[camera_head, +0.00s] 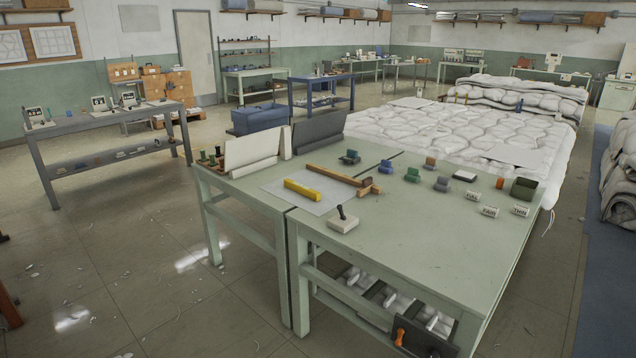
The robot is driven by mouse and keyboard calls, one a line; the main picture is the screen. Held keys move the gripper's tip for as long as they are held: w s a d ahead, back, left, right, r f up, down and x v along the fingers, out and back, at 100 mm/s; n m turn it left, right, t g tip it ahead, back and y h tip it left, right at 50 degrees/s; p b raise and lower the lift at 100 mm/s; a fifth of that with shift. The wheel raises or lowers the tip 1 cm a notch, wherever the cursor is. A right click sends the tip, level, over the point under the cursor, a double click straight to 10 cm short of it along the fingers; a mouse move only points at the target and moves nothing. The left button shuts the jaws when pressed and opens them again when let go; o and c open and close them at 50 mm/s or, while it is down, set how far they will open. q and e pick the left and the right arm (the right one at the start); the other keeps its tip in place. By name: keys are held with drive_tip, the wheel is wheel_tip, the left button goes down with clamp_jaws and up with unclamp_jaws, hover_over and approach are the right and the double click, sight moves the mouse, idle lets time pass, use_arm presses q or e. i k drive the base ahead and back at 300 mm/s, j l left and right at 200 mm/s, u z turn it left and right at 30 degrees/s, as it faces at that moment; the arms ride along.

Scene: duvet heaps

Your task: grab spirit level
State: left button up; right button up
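A yellow bar (302,190), which looks like the spirit level, lies flat on a pale sheet (290,201) on the green worktable (420,230). It is near the table's left end, and its small markings cannot be read. A longer brown wooden bar (333,174) lies behind it, apart from it, with a small wooden block at its right end. Neither of my grippers shows in the head view.
A white block with a black handle (343,220) stands in front right of the yellow bar. Upright boards (254,152) stand at the table's back left. Several small coloured blocks and white labelled tags (489,212) sit further right. The table's front middle is bare. Open floor (150,250) lies left.

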sight(315, 196)
drive_tip(key=i+u, duration=0.15)
drive_tip(key=i, duration=0.6)
drive_tip(key=i+j+u, duration=0.1)
drive_tip(key=i+u, duration=0.15)
drive_tip(key=i, duration=0.2)
drive_tip(key=i+j, duration=0.1)
drive_tip(key=i, duration=0.65)
